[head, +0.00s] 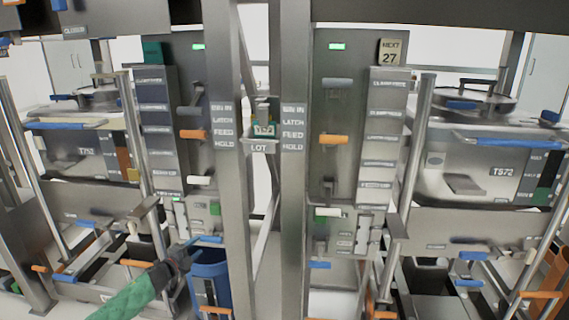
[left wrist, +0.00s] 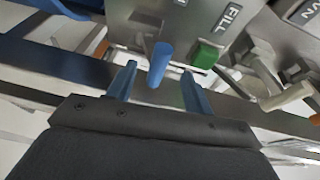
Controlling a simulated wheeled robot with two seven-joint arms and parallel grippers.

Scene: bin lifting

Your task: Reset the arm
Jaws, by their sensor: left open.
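My left arm comes in from the lower left in the head view, with a green sleeve and a dark gripper (head: 188,248). The gripper is beside a blue handle (head: 208,239) low on the left machine, above a blue bin (head: 210,272). In the left wrist view my left gripper (left wrist: 157,78) is open, with two blue fingers. A blue cylindrical handle end (left wrist: 160,60) shows between the fingers; whether they touch it cannot be told. A green button (left wrist: 205,55) sits just right of it on a grey panel marked FILL. My right gripper is not in view.
Two steel posts (head: 295,200) stand in the middle, with a small LOT shelf (head: 259,146) between them. Orange levers (head: 193,134) and white levers (head: 200,180) stick out from the panels. Rails and frames crowd the lower left around my arm.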

